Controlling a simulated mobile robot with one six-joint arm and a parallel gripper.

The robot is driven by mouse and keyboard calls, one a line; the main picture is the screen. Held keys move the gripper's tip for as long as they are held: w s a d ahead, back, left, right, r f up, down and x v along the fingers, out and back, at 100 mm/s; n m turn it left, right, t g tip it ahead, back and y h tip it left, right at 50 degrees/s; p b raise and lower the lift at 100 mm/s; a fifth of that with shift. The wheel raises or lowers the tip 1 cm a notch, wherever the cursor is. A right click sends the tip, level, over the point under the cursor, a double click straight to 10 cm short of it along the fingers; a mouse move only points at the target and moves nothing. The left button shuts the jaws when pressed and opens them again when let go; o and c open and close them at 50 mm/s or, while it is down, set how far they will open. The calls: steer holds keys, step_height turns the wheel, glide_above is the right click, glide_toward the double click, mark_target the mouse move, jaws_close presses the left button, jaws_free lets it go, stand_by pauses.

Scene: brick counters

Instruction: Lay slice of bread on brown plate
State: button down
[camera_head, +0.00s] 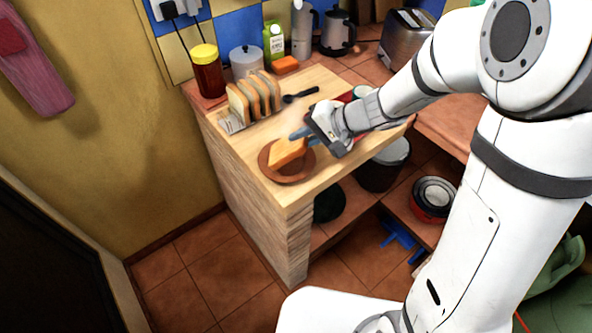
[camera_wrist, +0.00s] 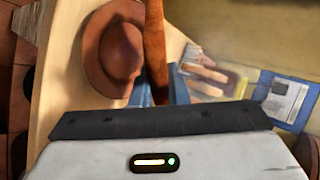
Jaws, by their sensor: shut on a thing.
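The brown plate (camera_head: 306,167) lies near the front edge of the wooden counter top. In the wrist view the round plate (camera_wrist: 96,62) is left of the bread. My gripper (camera_head: 300,135) is shut on a slice of bread (camera_head: 286,152), which appears over the plate in the head view. In the wrist view the slice (camera_wrist: 155,45) shows edge-on between the blue fingers of the gripper (camera_wrist: 164,92). Whether the slice touches the plate cannot be told. The slice hides part of the plate.
A rack with several bread slices (camera_head: 254,98) stands behind the plate, and a dark spoon (camera_head: 300,95) lies beside it. A jar with a yellow lid (camera_head: 207,72), a green bottle (camera_head: 273,45) and a toaster (camera_head: 407,40) stand farther back. Open shelves with pots (camera_head: 383,168) are below.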

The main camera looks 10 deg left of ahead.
steer(key=shift+f+b, duration=0.6)
steer(key=shift+f, duration=0.25)
steer(key=c, duration=1.6)
jaws_free()
steer(key=shift+p+v, duration=1.3)
steer(key=shift+v, duration=2.75)
steer(key=shift+s, duration=0.1)
steer(key=r+p, duration=0.1)
steer(key=r, duration=0.1)
steer(key=d+r+p, duration=0.1)
steer(key=r+p, duration=0.1)
steer(key=r, duration=0.1)
steer(key=d+r+p, duration=0.1)
steer(key=r, duration=0.2)
steer(key=shift+s+d+p, duration=0.1)
steer(key=shift+p, duration=0.25)
